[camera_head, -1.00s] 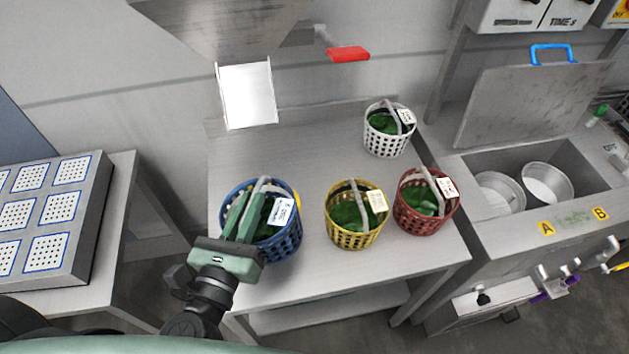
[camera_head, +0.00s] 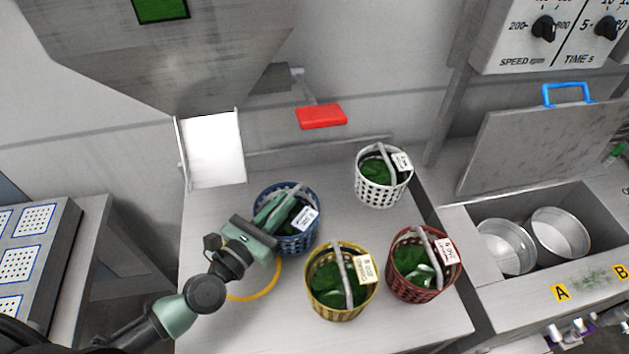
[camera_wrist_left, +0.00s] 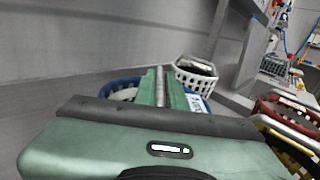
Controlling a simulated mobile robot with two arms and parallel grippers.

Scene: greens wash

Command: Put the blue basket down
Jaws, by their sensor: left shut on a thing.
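The blue basket (camera_head: 299,242) holds green leaves and has a white label. It is at the left of the steel table, behind the yellow basket. My left gripper (camera_head: 274,212) is shut on its grey handle. In the left wrist view, my left gripper's fingers (camera_wrist_left: 161,88) hide most of the blue basket (camera_wrist_left: 118,88), and its blue rim shows on both sides. The basket looks about upright; I cannot tell whether its base touches the table. My right gripper is not in view.
A yellow ring (camera_head: 281,271) shows on the table in front of the blue basket, partly behind my arm. Yellow (camera_head: 341,296), red (camera_head: 412,283) and white (camera_head: 378,190) baskets stand to the right. A white chute (camera_head: 213,150) hangs at back left. The table's front left is clear.

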